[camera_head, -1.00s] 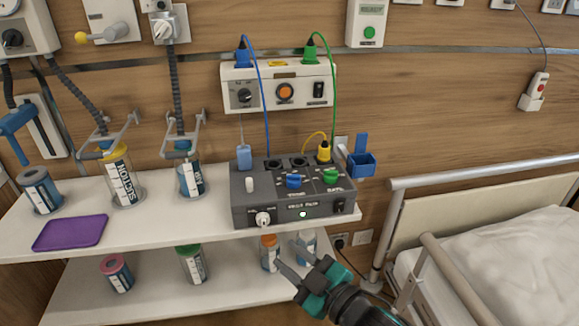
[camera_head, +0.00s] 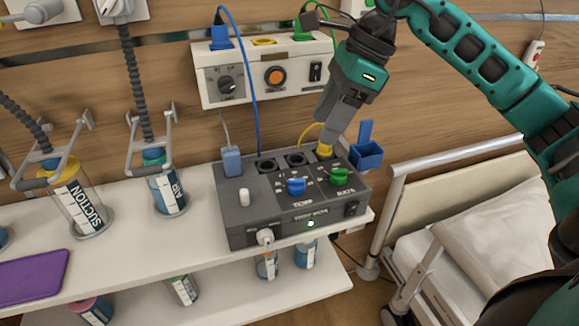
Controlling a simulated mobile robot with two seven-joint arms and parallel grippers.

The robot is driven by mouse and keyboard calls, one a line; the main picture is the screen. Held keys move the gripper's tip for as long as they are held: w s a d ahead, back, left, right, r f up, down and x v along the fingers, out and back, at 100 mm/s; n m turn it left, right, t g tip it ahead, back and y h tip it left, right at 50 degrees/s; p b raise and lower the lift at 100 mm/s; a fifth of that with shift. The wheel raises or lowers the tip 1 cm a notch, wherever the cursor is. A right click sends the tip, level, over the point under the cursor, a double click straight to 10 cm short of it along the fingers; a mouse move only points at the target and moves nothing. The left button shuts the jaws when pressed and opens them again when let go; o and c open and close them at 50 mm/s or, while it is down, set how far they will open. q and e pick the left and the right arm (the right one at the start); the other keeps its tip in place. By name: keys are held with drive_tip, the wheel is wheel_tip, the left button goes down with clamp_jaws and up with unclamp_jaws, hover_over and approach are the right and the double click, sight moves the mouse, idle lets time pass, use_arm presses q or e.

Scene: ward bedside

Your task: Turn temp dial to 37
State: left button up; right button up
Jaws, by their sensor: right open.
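The grey control box (camera_head: 262,215) sits on the upper white shelf. Its blue dial (camera_head: 297,186) stands above the label TEMP, and a green dial (camera_head: 340,175) is to its right above RATE. The numbers around the blue dial are too small to read surely. My right gripper (camera_head: 328,122) comes down from the upper right and points down above the back right part of the box, near the yellow plug (camera_head: 324,149). It is open, is up and right of the blue dial, and holds nothing I can see. My left gripper is not in view.
A wall panel (camera_head: 214,88) with a black knob, orange button and switch is behind the box. Blue and yellow cables run to the box. A blue holder (camera_head: 367,154) is at its right, the bed (camera_head: 470,240) beyond. Suction (camera_head: 85,205) and air (camera_head: 167,190) jars stand left.

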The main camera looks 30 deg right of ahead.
sight(296, 179)
drive_tip(key=x, duration=1.2)
drive_tip(key=shift+w+f+b, duration=0.1)
drive_tip(key=shift+f+b, duration=0.25)
drive_tip(key=shift+b, duration=0.05)
drive_tip(key=c, duration=1)
